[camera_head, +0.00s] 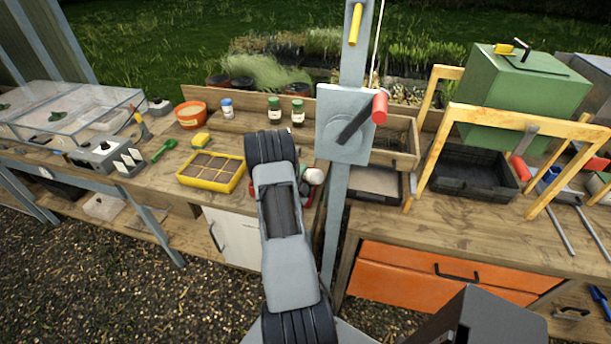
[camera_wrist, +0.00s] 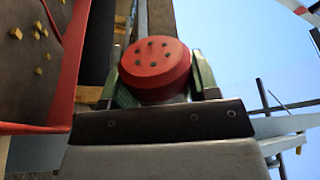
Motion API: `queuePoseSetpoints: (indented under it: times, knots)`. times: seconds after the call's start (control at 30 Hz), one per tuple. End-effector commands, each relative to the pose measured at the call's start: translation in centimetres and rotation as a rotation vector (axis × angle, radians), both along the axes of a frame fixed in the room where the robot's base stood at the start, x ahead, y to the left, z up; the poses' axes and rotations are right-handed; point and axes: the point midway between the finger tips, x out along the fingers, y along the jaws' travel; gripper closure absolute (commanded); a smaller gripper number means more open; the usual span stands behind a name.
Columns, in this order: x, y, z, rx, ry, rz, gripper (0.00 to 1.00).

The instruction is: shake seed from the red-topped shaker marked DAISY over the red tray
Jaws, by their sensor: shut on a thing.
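The red-topped shaker (camera_wrist: 155,70) is held between the green fingers of my gripper (camera_wrist: 158,82) in the wrist view. Its perforated red cap faces the camera; its body and any DAISY marking are hidden. My gripper is shut on it. The red tray (camera_wrist: 70,65) lies to the left of the cap in this turned wrist view, apart from it. Several small yellow bits lie on the tray's dark surface. In the head view my arm hides the gripper and most of the red tray; a red edge (camera_head: 309,207) shows beside the arm.
A yellow sectioned tray (camera_head: 187,182) and two green-topped jars (camera_head: 298,113) stand on the bench left of and behind my arm. A grey post with a red-handled crank (camera_head: 379,107) rises just right. A black tray (camera_head: 470,180) and wooden frames stand farther right.

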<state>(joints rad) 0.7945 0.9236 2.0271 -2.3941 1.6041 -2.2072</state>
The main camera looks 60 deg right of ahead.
Motion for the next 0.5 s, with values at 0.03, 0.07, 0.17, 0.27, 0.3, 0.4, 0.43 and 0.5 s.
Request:
queuePoseSetpoints:
  times: [0.03,0.07,0.17,0.27,0.3,0.4,0.43,0.5]
  knots:
    - [0.01,-0.05,0.85,-0.003,-0.002,0.0,0.69]
    - [0.02,-0.06,0.93,-0.004,-0.002,-0.001,0.69]
    - [0.03,-0.11,0.89,-0.006,-0.003,-0.001,0.69]
    - [0.05,-0.14,0.97,-0.009,-0.005,-0.001,0.69]
    - [0.06,-0.15,0.99,-0.009,-0.008,-0.001,0.69]
    - [0.12,-0.17,0.98,-0.016,-0.07,-0.001,0.69]
    - [0.13,-0.18,1.02,-0.021,-0.109,-0.001,0.69]
    - [0.19,-0.16,1.14,-0.031,-0.232,-0.001,0.69]
